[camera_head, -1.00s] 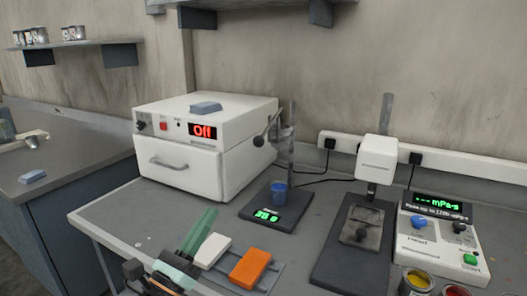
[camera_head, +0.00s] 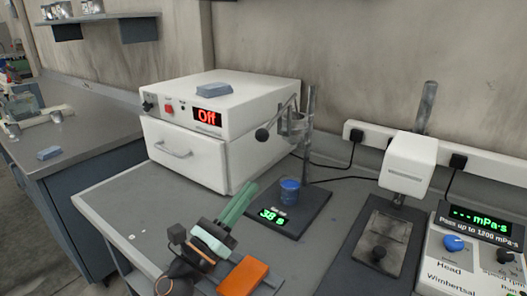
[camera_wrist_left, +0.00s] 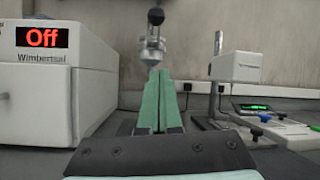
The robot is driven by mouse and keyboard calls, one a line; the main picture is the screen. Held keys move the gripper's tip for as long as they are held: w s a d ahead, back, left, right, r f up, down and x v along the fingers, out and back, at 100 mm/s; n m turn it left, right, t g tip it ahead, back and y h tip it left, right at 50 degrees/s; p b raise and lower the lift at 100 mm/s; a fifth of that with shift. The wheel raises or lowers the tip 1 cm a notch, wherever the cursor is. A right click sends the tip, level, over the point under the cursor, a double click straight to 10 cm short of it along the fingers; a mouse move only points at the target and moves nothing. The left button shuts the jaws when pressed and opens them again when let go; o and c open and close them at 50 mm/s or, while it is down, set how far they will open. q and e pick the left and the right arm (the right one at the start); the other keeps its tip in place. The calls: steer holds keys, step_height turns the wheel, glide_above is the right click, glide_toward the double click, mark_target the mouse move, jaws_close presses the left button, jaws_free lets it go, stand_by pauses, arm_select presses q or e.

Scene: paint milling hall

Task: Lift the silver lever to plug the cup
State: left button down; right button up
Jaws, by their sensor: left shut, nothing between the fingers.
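The silver lever (camera_head: 272,130) with a dark ball knob sticks out to the left from the silver cup (camera_head: 298,126), which is held on an upright stand. In the left wrist view the knob (camera_wrist_left: 156,17) shows above the silver cup (camera_wrist_left: 152,50). My left gripper (camera_head: 251,187) has green fingers, shut and empty. It is in front of the stand, lower than the lever and apart from it in the head view. In the wrist view its fingertips (camera_wrist_left: 160,73) overlap the cup's lower end. My right gripper is not in view.
The white oven (camera_head: 185,149) is close behind, left of the stand. A white-headed instrument (camera_head: 408,165) stands to the right. An orange block (camera_head: 244,277) lies near my gripper.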

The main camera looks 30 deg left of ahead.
arm_select(q)
steer(key=w+r+p, duration=0.6)
steer(key=r, duration=0.1)
steer(key=shift+d+r, duration=0.15)
steer(key=shift+d, duration=0.2)
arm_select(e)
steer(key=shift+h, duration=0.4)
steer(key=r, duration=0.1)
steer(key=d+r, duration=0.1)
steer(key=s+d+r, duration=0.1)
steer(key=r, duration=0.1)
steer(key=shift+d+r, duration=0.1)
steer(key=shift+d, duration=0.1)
arm_select(q)
steer(key=shift+a, duration=0.15)
